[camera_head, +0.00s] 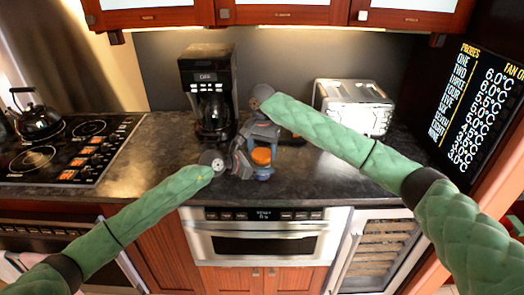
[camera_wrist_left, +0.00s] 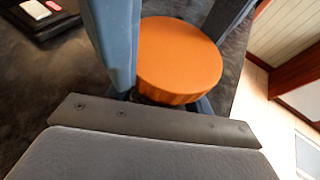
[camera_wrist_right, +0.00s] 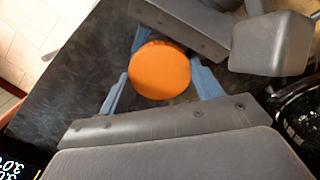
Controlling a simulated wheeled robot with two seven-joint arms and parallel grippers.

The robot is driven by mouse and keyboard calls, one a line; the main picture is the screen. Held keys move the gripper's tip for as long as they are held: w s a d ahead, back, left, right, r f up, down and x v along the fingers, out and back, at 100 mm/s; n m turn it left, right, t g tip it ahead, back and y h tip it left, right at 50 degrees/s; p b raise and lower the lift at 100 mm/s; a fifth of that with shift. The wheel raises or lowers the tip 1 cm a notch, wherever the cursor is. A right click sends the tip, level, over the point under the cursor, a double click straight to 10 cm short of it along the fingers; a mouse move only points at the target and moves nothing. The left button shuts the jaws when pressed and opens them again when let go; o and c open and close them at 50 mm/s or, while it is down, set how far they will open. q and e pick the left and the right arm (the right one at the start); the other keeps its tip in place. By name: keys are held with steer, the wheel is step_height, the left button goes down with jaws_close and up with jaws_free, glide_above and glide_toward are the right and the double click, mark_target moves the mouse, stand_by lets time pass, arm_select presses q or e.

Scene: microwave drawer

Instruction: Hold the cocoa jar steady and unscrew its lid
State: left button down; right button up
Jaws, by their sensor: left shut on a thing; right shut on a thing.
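My left gripper (camera_head: 247,166) reaches in low from the left and is shut on the jar body below the lid. My right gripper (camera_head: 263,146) comes down from above and behind and is shut on the lid, its blue fingertips on either side of it. The exact finger contact is partly hidden.
A black coffee maker (camera_head: 208,90) stands behind and left of the jar. A silver toaster (camera_head: 352,106) is at the back right. A stove (camera_head: 70,145) with a kettle (camera_head: 38,119) is at the left. The counter's front edge is close to the jar, above a microwave drawer (camera_head: 266,240).

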steer(key=shift+d, duration=0.1)
steer(key=o, duration=1.1)
steer(key=shift+r, duration=0.1)
